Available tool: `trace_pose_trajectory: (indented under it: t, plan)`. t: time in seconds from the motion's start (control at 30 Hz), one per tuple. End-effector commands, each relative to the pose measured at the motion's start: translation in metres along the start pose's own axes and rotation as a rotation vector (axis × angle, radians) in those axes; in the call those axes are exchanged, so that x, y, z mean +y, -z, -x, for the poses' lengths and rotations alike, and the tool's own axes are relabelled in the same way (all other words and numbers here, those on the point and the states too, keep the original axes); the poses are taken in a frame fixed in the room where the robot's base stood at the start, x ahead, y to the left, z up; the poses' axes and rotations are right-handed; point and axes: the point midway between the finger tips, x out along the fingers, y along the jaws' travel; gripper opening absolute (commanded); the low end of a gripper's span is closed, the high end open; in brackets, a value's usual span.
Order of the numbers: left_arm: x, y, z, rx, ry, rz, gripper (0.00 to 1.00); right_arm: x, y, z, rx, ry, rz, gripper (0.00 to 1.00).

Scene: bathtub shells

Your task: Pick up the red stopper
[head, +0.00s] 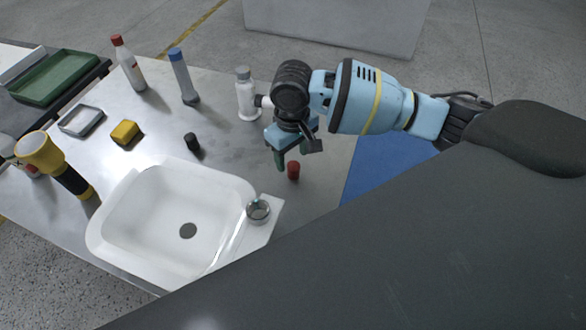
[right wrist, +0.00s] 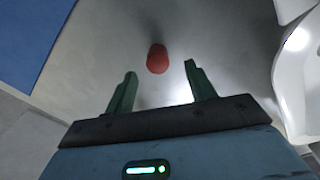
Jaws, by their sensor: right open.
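The red stopper (head: 293,170) is a small red cylinder standing on the metal table, to the right of the white basin. In the right wrist view the red stopper (right wrist: 157,59) lies ahead of the fingertips, roughly centred between them. My right gripper (head: 292,163) is above the table, close to the stopper, pointing down with its green fingers. In the right wrist view my right gripper (right wrist: 160,82) is open with nothing between its fingers. My left gripper is not seen in either view.
The white basin (head: 130,190) with a round metal piece (head: 258,210) at its corner stands close left of the stopper. A white bottle (head: 246,95) is behind the gripper. A black stopper (head: 192,142) and a yellow block (head: 125,132) lie farther left. A blue area (head: 385,165) is right.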

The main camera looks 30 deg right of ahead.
Motion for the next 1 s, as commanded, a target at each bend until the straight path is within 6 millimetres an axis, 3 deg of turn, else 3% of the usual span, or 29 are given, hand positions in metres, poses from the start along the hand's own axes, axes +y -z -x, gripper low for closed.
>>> trace_pose_trajectory:
  t: [0.13, 0.43, 0.73, 1.0]
  plan:
    - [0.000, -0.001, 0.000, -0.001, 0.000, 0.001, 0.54, 0.001, -0.001, -0.007, 0.000, -0.001, -0.001, 0.55]
    - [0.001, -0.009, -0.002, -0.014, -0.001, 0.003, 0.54, 0.004, -0.002, -0.046, 0.001, -0.001, 0.000, 0.55]
    - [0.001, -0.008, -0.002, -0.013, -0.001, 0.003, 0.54, 0.003, -0.001, -0.050, 0.004, -0.001, 0.001, 0.55]
    - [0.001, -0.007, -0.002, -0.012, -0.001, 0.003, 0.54, 0.003, -0.001, -0.050, 0.004, -0.001, 0.001, 0.22]
